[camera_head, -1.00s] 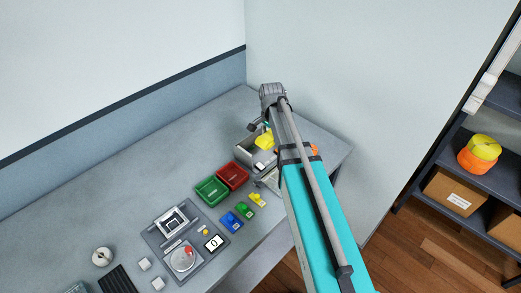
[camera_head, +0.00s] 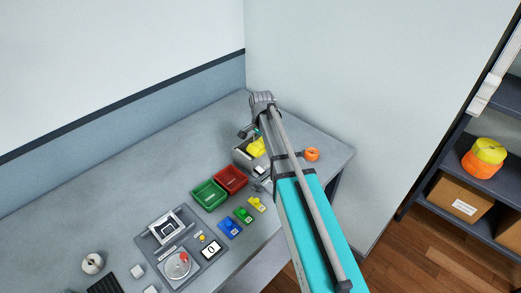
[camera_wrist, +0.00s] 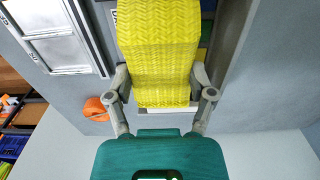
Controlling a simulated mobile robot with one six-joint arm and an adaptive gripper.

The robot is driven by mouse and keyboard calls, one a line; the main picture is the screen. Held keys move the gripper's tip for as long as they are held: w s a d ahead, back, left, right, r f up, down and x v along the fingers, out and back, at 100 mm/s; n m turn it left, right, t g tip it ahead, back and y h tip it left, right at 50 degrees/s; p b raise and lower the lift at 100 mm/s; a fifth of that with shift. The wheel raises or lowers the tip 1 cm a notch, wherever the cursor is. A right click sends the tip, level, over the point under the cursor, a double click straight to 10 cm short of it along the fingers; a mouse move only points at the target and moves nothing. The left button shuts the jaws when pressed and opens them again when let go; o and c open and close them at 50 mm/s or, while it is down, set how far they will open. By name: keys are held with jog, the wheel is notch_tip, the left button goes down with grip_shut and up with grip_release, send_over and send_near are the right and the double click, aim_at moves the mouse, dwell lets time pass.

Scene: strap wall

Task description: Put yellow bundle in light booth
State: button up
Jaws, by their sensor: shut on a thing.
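The yellow bundle (camera_wrist: 158,45) is a woven yellow block between the two fingers of my gripper (camera_wrist: 159,78) in the wrist view. In the head view the yellow bundle (camera_head: 256,146) shows at the open grey box that looks like the light booth (camera_head: 241,156). The bundle is at or just above the booth's opening; I cannot tell whether it touches the floor inside. My gripper (camera_head: 257,133) is shut on it, partly hidden behind my wrist. A grey booth wall (camera_wrist: 238,40) runs beside the bundle in the wrist view.
Red (camera_head: 231,179) and green (camera_head: 209,193) trays stand left of the booth. An orange ring (camera_head: 312,154) lies to its right. Small blue, green and yellow pieces and a scale (camera_head: 178,265) are nearer. A shelf (camera_head: 440,150) stands at right. The back table is clear.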

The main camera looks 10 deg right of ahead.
aim_at(260, 141)
jog(key=shift+w+a+f+b, duration=0.3)
jog(key=shift+w+f+b, duration=0.1)
jog(key=shift+f+b, duration=0.3)
jog(key=shift+s+f+b, duration=0.1)
jog(key=shift+f+b, duration=1.2)
jog(key=shift+f, duration=0.05)
jog(key=shift+f, duration=0.15)
jog(key=o, duration=1.1)
notch_tip(260, 141, up, 12)
jog(key=p, duration=1.2)
jog(key=shift+r, duration=0.2)
